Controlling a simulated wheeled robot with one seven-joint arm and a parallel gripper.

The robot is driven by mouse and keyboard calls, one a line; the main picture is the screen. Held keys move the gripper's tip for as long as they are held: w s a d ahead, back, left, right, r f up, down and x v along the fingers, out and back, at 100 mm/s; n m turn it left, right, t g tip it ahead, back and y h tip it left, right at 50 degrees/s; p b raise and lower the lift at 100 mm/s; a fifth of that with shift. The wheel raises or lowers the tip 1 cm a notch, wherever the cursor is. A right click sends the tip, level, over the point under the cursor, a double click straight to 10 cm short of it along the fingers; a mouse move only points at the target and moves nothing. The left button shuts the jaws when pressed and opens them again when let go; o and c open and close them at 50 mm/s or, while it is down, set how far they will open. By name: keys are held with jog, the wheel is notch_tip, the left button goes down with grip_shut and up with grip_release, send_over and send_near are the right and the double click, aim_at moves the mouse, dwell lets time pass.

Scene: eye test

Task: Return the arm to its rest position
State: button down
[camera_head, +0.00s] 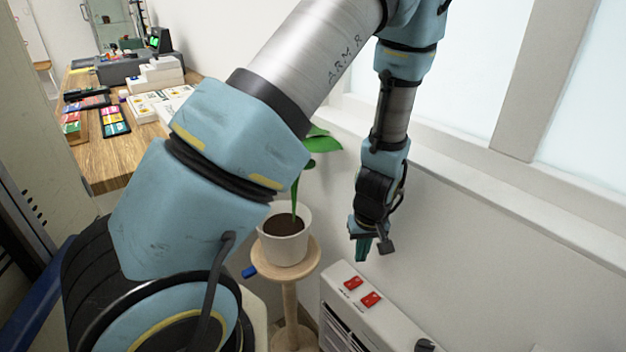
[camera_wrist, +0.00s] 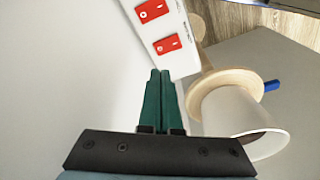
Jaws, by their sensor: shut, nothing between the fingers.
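My arm (camera_head: 330,60) reaches across the head view, with blue and bare metal links, and bends down on the right. My gripper (camera_head: 362,250) hangs at its end, pointing down, above and behind a white unit with red switches. In the wrist view its two green fingers (camera_wrist: 160,95) are together with nothing between them. The fingertips appear close to the white unit in that view; I cannot tell the exact gap.
The white unit (camera_head: 340,310) has two red switches (camera_head: 371,299). A potted plant (camera_head: 285,245) stands on a round wooden stand (camera_head: 262,262) left of my gripper. A wall and window ledge (camera_head: 480,160) lie right. A cluttered wooden table (camera_head: 120,155) is far left.

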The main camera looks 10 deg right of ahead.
jog(key=w+a+r+p, duration=0.1)
jog(key=w+a+r, duration=0.1)
jog(key=a+r, duration=0.5)
jog(key=w+a+r+p, duration=0.1)
jog(key=w+a+r, duration=0.2)
jog(key=a+r, duration=0.35)
jog(key=s+a+r+m, duration=0.1)
jog(key=s+a+r, duration=0.2)
jog(key=a+r, duration=0.6)
jog(key=a, duration=0.2)
jog(key=shift+s+a+r+p, duration=0.2)
jog(key=shift+s+a+p, duration=0.15)
jog(key=shift+a+p, duration=0.05)
jog(key=c, duration=1.5)
grip_release()
